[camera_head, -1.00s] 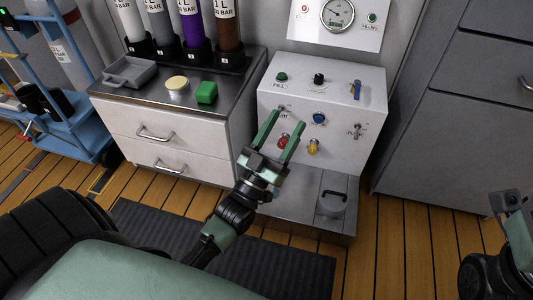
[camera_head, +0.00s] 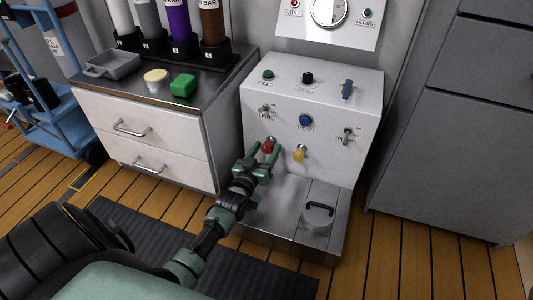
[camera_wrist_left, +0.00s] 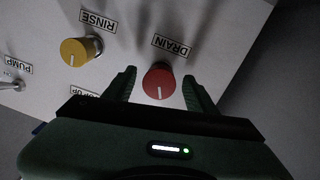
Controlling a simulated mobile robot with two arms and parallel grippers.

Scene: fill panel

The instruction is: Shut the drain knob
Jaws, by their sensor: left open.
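The drain knob (camera_head: 267,147) is a red round knob on the front of the white panel (camera_head: 330,105). In the left wrist view the red drain knob (camera_wrist_left: 159,80) sits under the label DRAIN, with a pale line on its face. My left gripper (camera_head: 265,150) is open, its green fingers reaching to either side of the knob. In the left wrist view the fingers (camera_wrist_left: 160,88) stand left and right of it with gaps visible. I cannot tell whether either finger touches it. My right gripper is not in view.
The yellow rinse knob (camera_head: 299,154) is just right of the drain knob. A metal tray with a black-handled lid (camera_head: 318,216) lies below. A drawer cabinet (camera_head: 150,135) stands at the left.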

